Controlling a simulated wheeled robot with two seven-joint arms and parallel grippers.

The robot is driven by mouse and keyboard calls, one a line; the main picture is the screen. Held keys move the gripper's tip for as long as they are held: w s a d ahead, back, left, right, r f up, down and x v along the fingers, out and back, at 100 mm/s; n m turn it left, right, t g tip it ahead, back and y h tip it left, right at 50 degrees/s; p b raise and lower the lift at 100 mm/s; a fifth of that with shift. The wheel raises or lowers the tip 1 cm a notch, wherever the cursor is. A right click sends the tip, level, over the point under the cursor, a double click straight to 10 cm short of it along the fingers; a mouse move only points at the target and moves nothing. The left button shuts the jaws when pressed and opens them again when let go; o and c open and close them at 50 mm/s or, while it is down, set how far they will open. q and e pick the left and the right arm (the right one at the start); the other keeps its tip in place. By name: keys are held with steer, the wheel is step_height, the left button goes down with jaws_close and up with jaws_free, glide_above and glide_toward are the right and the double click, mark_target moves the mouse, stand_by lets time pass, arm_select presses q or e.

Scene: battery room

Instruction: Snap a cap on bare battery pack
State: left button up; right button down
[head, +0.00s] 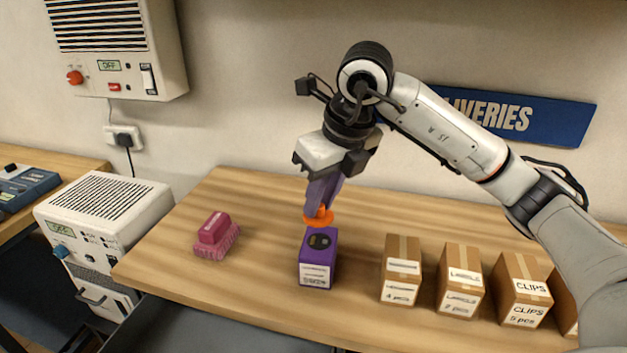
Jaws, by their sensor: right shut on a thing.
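A purple battery pack (317,262) stands upright on the wooden table, with a white label on its front and a dark patch on its top face. My right gripper (320,203) points down just above the pack and is shut on an orange cap (319,217). The cap is over the back part of the pack's top; I cannot tell whether it touches the pack. The fingers hide part of the cap. My left gripper is not in view.
Several cardboard boxes (401,269) stand in a row to the right of the pack. A pink brush (216,236) lies to the left. A white box-shaped device (104,217) stands beyond the table's left end. The table between brush and pack is clear.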

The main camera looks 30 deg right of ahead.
mark_target(324, 216)
steer(key=shift+w+d+r+m, duration=0.2)
steer(key=shift+m, duration=0.2)
steer(key=shift+d, duration=0.1)
steer(key=shift+s+f+b, duration=0.1)
steer(key=shift+f+b, duration=0.6)
steer(key=shift+f, duration=0.05)
step_height(324, 216, down, 3)
steer(key=b, duration=0.2)
steer(key=shift+f+b, duration=0.2)
steer(key=shift+b, duration=0.1)
steer(key=shift+f+b, duration=0.45)
steer(key=shift+f, duration=0.3)
steer(key=shift+r, duration=0.15)
steer(key=shift+f, duration=0.2)
stand_by(0.3)
